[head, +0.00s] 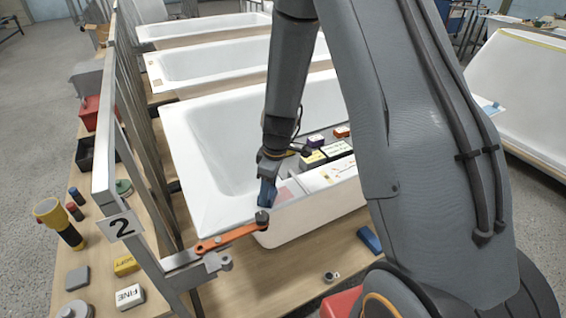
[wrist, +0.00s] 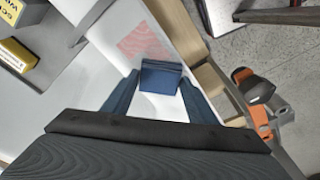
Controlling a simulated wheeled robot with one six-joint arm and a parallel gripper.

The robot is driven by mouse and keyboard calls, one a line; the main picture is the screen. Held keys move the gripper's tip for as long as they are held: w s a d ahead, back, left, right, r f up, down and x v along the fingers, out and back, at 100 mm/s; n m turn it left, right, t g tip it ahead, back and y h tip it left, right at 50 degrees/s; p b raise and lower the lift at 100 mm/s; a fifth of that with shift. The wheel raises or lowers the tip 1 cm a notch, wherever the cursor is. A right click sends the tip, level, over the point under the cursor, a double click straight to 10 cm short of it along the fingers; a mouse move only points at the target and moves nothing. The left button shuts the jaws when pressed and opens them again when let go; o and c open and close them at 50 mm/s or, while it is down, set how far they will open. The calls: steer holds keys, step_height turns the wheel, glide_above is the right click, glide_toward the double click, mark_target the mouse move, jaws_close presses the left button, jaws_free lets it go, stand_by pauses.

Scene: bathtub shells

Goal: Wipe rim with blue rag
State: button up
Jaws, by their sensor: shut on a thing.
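The nearest white bathtub shell (head: 206,140) lies on a wooden bench in the head view. My gripper (head: 268,178) is over the near end of its rim (head: 211,213), pointing down. It is shut on a folded blue rag (head: 266,193). In the wrist view the rag (wrist: 160,77) sits between the fingertips, over or against the white rim; I cannot tell whether it touches. A pink hatched patch (wrist: 143,43) on the rim lies just beyond the rag, and it also shows beside my gripper in the head view (head: 289,190).
An orange-handled clamp (head: 231,237) stands at the near rim corner, close to my gripper. Several labelled blocks (head: 313,159) are at the tub's right side. A metal post with a "2" sign (head: 123,225) stands left. Another blue block (head: 369,240) lies on the bench.

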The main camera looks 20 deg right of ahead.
steer(key=d, duration=0.4)
steer(key=shift+w+d, duration=0.4)
steer(key=shift+s+r+p, duration=0.1)
steer(key=shift+p, duration=0.3)
steer(key=shift+s+a, duration=0.25)
steer(key=shift+a, duration=0.95)
steer(key=shift+s+a, duration=0.25)
steer(key=shift+a, duration=1.05)
steer(key=shift+s+a, duration=0.2)
steer(key=shift+a, duration=1.1)
steer(key=shift+d+f+b, duration=0.2)
steer(key=shift+d+b, duration=0.05)
steer(key=shift+b, duration=0.3)
steer(key=shift+w+d+b, duration=0.2)
steer(key=shift+d+b, duration=0.15)
steer(key=shift+d, duration=0.8)
steer(key=shift+w+d+b, duration=0.25)
steer(key=shift+d+b, duration=0.15)
steer(key=shift+d, duration=0.75)
steer(key=shift+w+d+b, duration=0.2)
steer(key=shift+d+b, duration=0.15)
steer(key=shift+d, duration=0.8)
steer(key=shift+d+r, duration=0.15)
steer(key=shift+r, duration=0.1)
step_height(320, 180, up, 3)
steer(key=shift+p, duration=0.8)
steer(key=shift+r+p, duration=1.6)
steer(key=shift+r, duration=0.9)
